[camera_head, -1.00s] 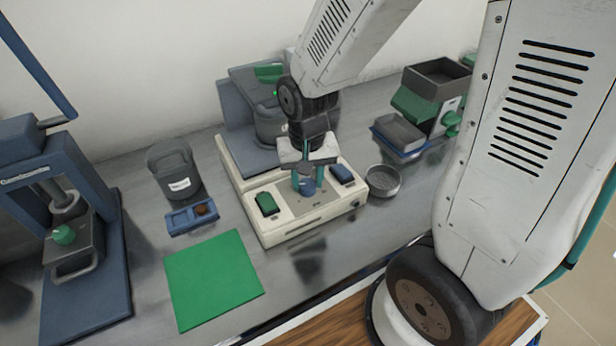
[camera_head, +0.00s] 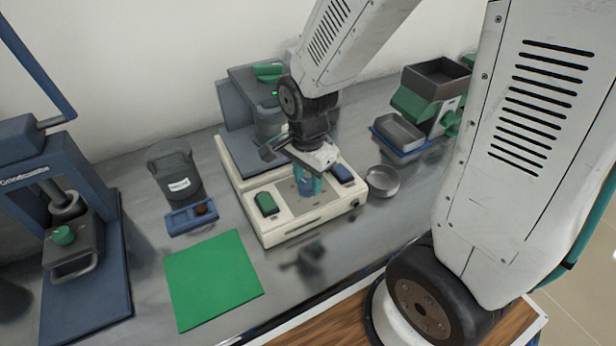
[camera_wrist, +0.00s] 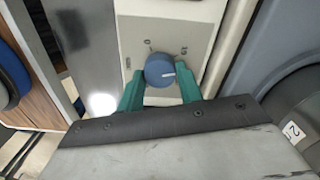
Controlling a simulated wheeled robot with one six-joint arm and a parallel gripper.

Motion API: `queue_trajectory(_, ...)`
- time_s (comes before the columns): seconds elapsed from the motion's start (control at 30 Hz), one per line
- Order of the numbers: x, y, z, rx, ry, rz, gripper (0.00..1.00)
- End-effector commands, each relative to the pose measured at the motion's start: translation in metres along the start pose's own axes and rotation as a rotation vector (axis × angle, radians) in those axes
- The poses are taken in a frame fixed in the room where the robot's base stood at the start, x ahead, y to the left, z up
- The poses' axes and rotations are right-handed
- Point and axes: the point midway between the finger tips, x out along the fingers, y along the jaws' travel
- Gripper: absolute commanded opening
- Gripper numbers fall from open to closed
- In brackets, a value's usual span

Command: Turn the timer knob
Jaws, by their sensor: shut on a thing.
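The timer knob is a round blue knob (camera_wrist: 160,70) with a white pointer line, on the grey panel (camera_wrist: 150,40) of a cream machine. In the wrist view its pointer aims right, and small marks show on the panel beside it. My gripper (camera_wrist: 160,86) has teal fingers, one on each side of the knob, and is shut on it. In the head view my gripper (camera_head: 307,186) comes down from above onto the front panel of the cream machine (camera_head: 290,232); the knob (camera_head: 306,187) shows partly between the fingers.
A metal bowl (camera_head: 383,181) stands close on the right. A green mat (camera_head: 213,278) lies front left, with a small blue tray (camera_head: 192,218) behind it. A blue press (camera_head: 90,250) stands far left.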

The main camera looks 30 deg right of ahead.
Motion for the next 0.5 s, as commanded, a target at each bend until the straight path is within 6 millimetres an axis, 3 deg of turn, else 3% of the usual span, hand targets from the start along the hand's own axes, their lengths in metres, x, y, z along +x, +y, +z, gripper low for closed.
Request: queue_trajectory(0.5,-0.0007,-0.0004,-0.0002,0.489,0.000,-0.003,0.13)
